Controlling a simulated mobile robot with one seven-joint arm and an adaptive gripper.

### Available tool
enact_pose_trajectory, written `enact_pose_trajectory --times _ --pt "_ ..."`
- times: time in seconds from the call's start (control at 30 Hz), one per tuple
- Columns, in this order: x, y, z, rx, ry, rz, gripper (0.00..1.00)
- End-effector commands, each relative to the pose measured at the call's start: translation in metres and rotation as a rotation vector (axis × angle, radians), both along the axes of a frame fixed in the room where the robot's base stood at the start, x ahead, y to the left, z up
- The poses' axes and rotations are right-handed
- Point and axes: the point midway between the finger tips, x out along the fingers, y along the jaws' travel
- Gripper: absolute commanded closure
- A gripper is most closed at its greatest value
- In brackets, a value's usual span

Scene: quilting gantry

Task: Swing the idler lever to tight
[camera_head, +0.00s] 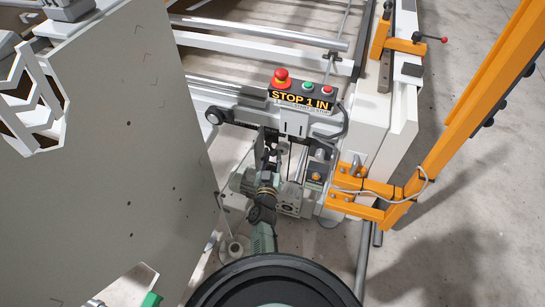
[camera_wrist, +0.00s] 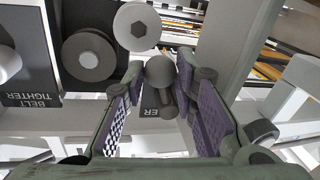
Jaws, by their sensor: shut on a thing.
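In the wrist view, the idler lever shows as a grey ball knob (camera_wrist: 160,71) with a short dark stem below it. It lies between the purple-padded fingers of my gripper (camera_wrist: 162,98), which is shut on it near the fingertips. A second dark plate is mostly hidden behind the lever and fingers. In the head view, my gripper (camera_head: 268,152) is among the mechanism below the STOP 1 IN box, and the lever cannot be made out there.
A white roller (camera_wrist: 137,26) and a grey roller (camera_wrist: 89,55) sit close beside the knob. The control box (camera_head: 301,92) with red and green buttons is just above my gripper. A large grey panel (camera_head: 120,150) stands left, an orange bracket (camera_head: 358,188) right.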

Motion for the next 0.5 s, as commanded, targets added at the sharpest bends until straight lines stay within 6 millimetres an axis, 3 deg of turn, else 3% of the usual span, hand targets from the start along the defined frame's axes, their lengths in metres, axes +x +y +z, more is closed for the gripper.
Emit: enact_pose_trajectory --times 0.5 --pt "0.0025 0.0061 -0.0014 0.120 -0.041 0.001 1.00"
